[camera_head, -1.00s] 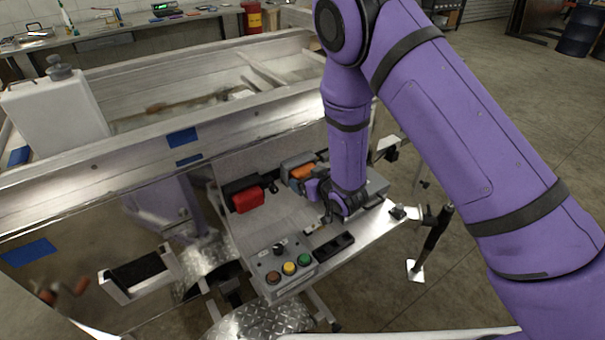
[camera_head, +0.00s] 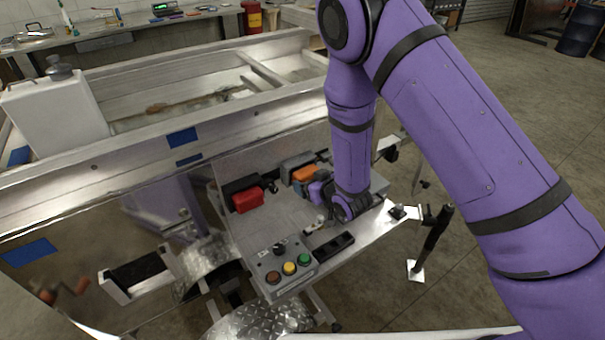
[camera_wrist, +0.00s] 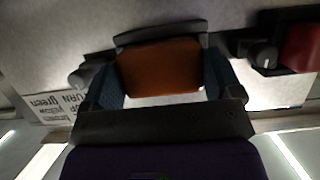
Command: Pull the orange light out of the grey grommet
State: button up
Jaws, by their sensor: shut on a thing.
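The orange light (camera_wrist: 160,67) is in the middle of the wrist view, between the two blue-padded fingers of my gripper (camera_wrist: 163,82). The fingers are shut on its sides. A dark rim of the grommet (camera_wrist: 160,35) runs along the light's far edge. I cannot tell whether the light is seated in it or apart. In the head view the orange light (camera_head: 304,173) shows at the front of the grey grommet (camera_head: 298,160) on the metal panel. My gripper (camera_head: 318,188) is at its right, partly hidden by my wrist.
A red light (camera_head: 247,200) in a black mount sits left of the orange one. A control box (camera_head: 282,268) with coloured buttons and a black switch block (camera_head: 333,244) stand nearer on the shelf. The trailer rail (camera_head: 150,150) runs behind.

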jog(key=shift+s+d, duration=0.5)
jog(key=shift+s, duration=0.2)
jog(key=shift+s+d, duration=0.45)
jog(key=shift+s, duration=0.2)
dwell(0.3)
jog(key=shift+s+d, duration=0.55)
jog(key=shift+s, duration=0.25)
jog(key=shift+s+d, duration=0.5)
jog(key=shift+s, duration=0.35)
jog(key=shift+s+d, duration=0.55)
jog(key=shift+s, duration=0.25)
